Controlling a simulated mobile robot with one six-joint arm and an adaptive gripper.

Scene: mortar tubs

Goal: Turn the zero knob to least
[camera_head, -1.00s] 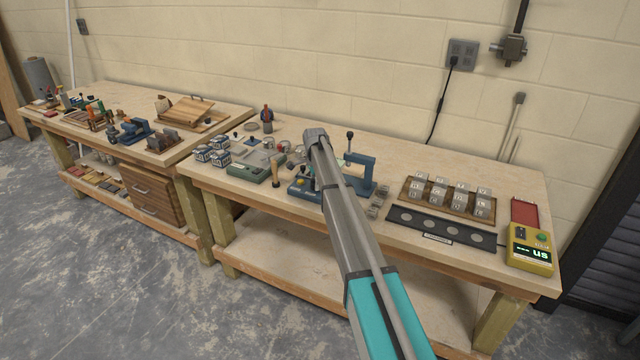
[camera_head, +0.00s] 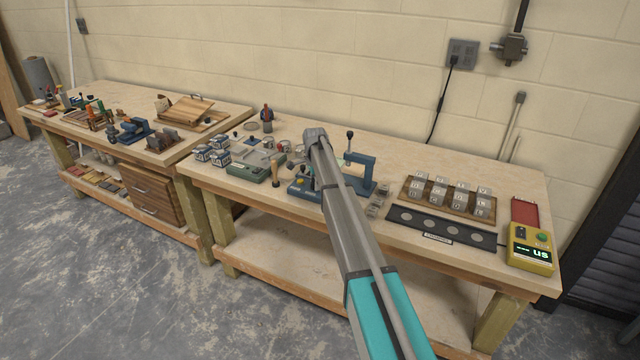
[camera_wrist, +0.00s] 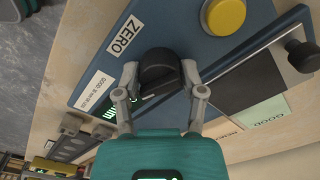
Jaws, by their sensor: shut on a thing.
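The zero knob (camera_wrist: 158,72) is a dark round knob on a blue panel (camera_wrist: 185,30), beside a white label reading ZERO (camera_wrist: 123,35) in the wrist view. My gripper (camera_wrist: 160,80) has its two fingers on either side of the knob and is shut on it. In the head view my gripper (camera_head: 314,138) is over the blue device (camera_head: 303,190) on the right bench, and my arm hides the knob there. Where the knob's pointer stands cannot be told.
A yellow button (camera_wrist: 226,15) sits close to the knob on the panel. A black ball-ended knob (camera_wrist: 302,54) sticks up at the right. A blue press (camera_head: 362,172), a tray of numbered blocks (camera_head: 407,190) and a yellow meter (camera_head: 531,258) stand on the same bench.

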